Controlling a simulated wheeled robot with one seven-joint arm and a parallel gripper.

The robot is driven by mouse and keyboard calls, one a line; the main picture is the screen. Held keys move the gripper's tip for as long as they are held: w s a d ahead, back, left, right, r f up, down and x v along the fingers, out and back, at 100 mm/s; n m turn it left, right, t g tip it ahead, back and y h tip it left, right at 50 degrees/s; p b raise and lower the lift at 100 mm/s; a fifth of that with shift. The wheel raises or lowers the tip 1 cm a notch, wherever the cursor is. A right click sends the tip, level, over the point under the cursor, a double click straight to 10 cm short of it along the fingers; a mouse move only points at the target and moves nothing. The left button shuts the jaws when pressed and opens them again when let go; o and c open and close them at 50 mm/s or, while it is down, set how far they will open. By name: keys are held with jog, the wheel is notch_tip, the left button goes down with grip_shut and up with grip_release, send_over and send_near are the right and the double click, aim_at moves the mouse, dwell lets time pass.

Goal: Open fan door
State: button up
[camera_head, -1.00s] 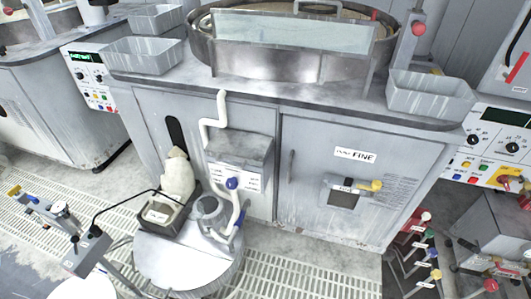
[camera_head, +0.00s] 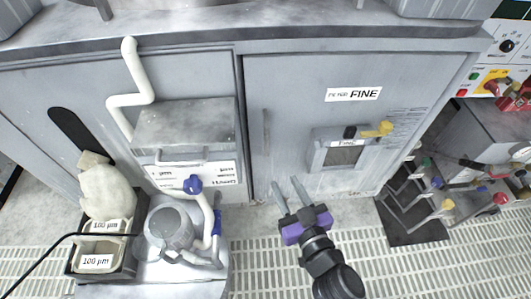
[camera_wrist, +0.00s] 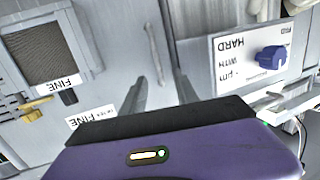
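A grey cabinet door (camera_head: 300,85) labelled FINE is closed, with a thin vertical handle (camera_head: 267,140) near its left edge. The handle also shows in the wrist view (camera_wrist: 154,52), beyond my fingers. A framed mesh vent (camera_head: 343,157) with a yellow lever (camera_head: 378,130) sits on this door; it is at the left in the wrist view (camera_wrist: 45,52). No label reading "fan" is legible. My gripper (camera_head: 289,188) is open and empty, its two fingers pointing at the door below the handle in the picture. In the wrist view my gripper (camera_wrist: 160,92) shows apart from the handle.
Left of the door are a grey box (camera_head: 185,125), a white pipe (camera_head: 131,85) and a blue knob (camera_head: 193,184). A drum with a grey cap (camera_head: 168,222) stands on the lower left, beside a black bin (camera_head: 78,262). A rack of coloured levers (camera_head: 420,205) stands right. Grated floor (camera_head: 265,265) is open between.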

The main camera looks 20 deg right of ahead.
jog(key=t+h+b, duration=0.1)
jog(key=b, duration=0.3)
send_near(267, 141)
jog(key=w, duration=0.3)
jog(key=shift+m, duration=0.4)
jog(key=w, duration=0.2)
jog(key=w+p, duration=0.1)
jog(key=w, duration=0.2)
jog(key=w+d, duration=0.1)
jog(key=w, duration=0.1)
jog(key=shift+w+d+p, duration=0.1)
jog(key=shift+w+p, duration=0.2)
jog(key=shift+p, duration=0.05)
grip_shut()
